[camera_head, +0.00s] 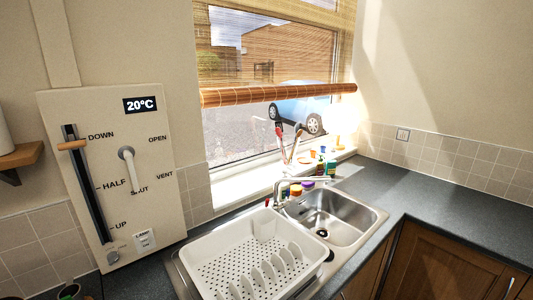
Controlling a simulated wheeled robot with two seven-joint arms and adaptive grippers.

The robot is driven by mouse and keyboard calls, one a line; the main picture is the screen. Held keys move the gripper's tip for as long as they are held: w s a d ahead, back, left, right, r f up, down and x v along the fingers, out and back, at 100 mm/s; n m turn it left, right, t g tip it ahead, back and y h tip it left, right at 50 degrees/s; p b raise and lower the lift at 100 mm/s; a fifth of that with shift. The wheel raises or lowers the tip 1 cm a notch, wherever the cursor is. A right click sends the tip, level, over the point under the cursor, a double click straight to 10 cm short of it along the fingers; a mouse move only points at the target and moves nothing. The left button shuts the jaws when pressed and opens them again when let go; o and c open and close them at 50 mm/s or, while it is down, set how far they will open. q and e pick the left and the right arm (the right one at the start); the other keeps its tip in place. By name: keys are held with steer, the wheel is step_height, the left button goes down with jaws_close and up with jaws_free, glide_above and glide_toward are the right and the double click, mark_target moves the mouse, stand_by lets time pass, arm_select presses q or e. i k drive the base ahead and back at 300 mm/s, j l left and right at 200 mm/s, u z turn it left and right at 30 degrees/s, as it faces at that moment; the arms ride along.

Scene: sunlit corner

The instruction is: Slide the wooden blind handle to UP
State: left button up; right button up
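The wooden blind handle (72,145) sits near the top of a dark vertical slot (88,190) on a cream wall panel (160,205). It is level with or just below the DOWN label; HALF is midway and UP is near the slot's bottom. The bamboo blind (275,95) hangs over the upper part of the window, its bottom roll above the sill. Neither of my grippers shows in the head view.
The panel also has a white VENT lever (127,155), a small round knob (112,257), a LAMP switch (145,239) and a 20°C display (141,104). A white dish rack (206,247) stands below right, beside the sink (335,215). A wooden shelf (20,156) juts out left of the panel.

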mark_target(73, 144)
steer(key=l+u, duration=0.1)
steer(key=u, duration=1.25)
steer(key=k+j, duration=0.05)
steer(key=j, duration=0.05)
